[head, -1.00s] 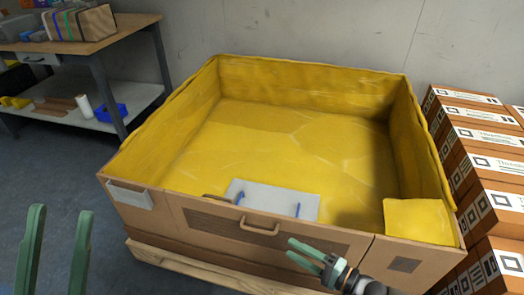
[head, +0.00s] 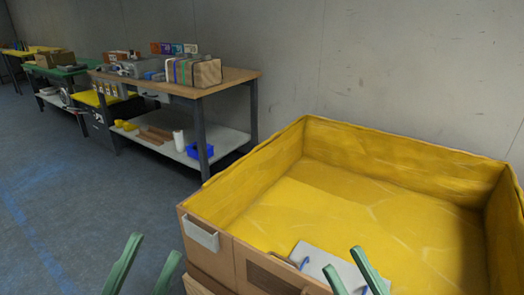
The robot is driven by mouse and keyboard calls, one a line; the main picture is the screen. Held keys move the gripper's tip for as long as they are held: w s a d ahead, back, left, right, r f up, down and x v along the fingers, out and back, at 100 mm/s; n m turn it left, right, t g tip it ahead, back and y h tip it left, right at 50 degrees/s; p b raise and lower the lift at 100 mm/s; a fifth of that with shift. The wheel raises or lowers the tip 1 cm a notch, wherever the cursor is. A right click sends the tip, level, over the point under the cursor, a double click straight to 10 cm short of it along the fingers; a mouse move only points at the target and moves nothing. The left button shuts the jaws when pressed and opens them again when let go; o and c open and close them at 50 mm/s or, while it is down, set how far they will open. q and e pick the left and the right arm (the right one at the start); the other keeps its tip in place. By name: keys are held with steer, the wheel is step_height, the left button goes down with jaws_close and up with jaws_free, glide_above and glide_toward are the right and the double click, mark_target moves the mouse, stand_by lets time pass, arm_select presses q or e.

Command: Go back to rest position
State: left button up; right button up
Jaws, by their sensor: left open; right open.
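My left gripper (head: 153,248) is at the bottom edge of the head view, left of the large yellow-lined box (head: 238,262). Its two green fingers are apart, with nothing between them. My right gripper (head: 343,260) is at the bottom, in front of the white panel in the box. Its green fingers are also spread, and I see nothing held. The rest of both arms is out of the frame.
The box stands at the lower right, with a white panel (head: 318,255) with blue parts inside. A workbench (head: 232,77) with packages and a lower shelf stands behind it to the left. More tables recede at the far left. Grey floor (head: 85,195) is clear at left.

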step_height(320, 180, up, 6)
steer(key=s+d+f+n+t+h+p, duration=0.1)
steer(key=d+n+t+h+p, duration=0.1)
steer(key=p, duration=0.1)
arm_select(q)
steer(key=w+a+f+n+g+y+p, duration=0.3)
steer(key=w+f+n+g+y+p, duration=0.2)
steer(key=w+f+n+y+p, duration=0.6)
arm_select(e)
steer(key=w+d+f+m+g+h+p, duration=0.2)
steer(key=w+f+m+g+h, duration=0.35)
steer(key=f+h, duration=0.3)
arm_select(q)
steer(key=s+a+f+g+y+p, duration=0.1)
steer(key=s+f+g+y+p, duration=0.1)
steer(key=s+f+g+p, duration=0.6)
steer(key=s+f+p, duration=0.2)
steer(key=s, duration=0.3)
arm_select(e)
steer(key=s+d+f+m+g+h, duration=0.1)
steer(key=s+f+m+g+h, duration=0.1)
steer(key=s+f+g, duration=0.6)
step_height(320, 180, down, 4)
steer(key=shift+s+d+f+m, duration=0.2)
steer(key=shift+s+m, duration=0.25)
steer(key=shift+m, duration=0.4)
